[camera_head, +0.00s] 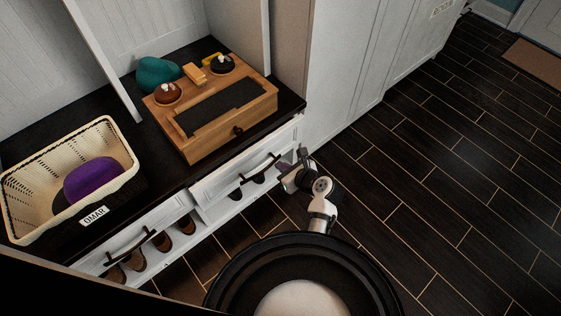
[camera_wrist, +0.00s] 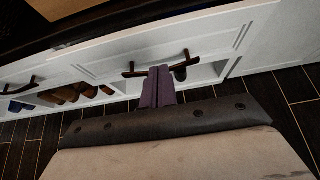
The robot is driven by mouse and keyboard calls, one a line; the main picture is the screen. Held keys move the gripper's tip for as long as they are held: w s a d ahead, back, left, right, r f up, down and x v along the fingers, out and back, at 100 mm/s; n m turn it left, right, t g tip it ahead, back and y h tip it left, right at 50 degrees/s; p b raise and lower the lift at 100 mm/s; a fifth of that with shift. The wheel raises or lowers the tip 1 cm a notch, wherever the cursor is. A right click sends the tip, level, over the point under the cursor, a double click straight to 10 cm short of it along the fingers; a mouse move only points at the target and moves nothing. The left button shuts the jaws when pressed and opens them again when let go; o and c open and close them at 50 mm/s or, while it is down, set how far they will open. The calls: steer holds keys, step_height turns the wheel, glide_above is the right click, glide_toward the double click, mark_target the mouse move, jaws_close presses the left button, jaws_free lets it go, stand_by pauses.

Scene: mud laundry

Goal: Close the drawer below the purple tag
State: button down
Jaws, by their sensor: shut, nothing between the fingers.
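A white drawer (camera_head: 222,183) with a dark bar handle (camera_head: 262,168) is in the bench front, below the wooden box. The same drawer fills the upper middle of the wrist view (camera_wrist: 215,42), with its handle (camera_wrist: 140,71). I cannot tell how far it stands out. My gripper (camera_head: 284,165) is at the right part of this drawer, close to the handle. In the wrist view its purple-grey fingers (camera_wrist: 158,72) are together and empty, overlapping the handle; contact is unclear. A second white drawer (camera_head: 170,213) is to the left. I cannot make out a purple tag.
A cream basket (camera_head: 125,143) with a white OMAR label (camera_head: 94,216) and a purple item (camera_head: 93,180) stands on the bench. A wooden box (camera_head: 198,148) is beside it. Brown shoes (camera_head: 162,241) sit below the drawers. Dark tiled floor (camera_head: 430,190) is clear at right.

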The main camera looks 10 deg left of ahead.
steer(key=x, duration=0.6)
steer(key=r+x, duration=0.1)
steer(key=x, duration=0.2)
steer(key=shift+w+a, duration=0.4)
steer(key=shift+a, duration=0.1)
steer(key=shift+w+a+f, duration=0.1)
steer(key=shift+w+a, duration=0.3)
steer(key=shift+a, duration=0.1)
steer(key=shift+w+a+p, duration=0.45)
steer(key=shift+w+a, duration=0.35)
steer(key=shift+a, duration=0.25)
steer(key=shift+d, duration=0.1)
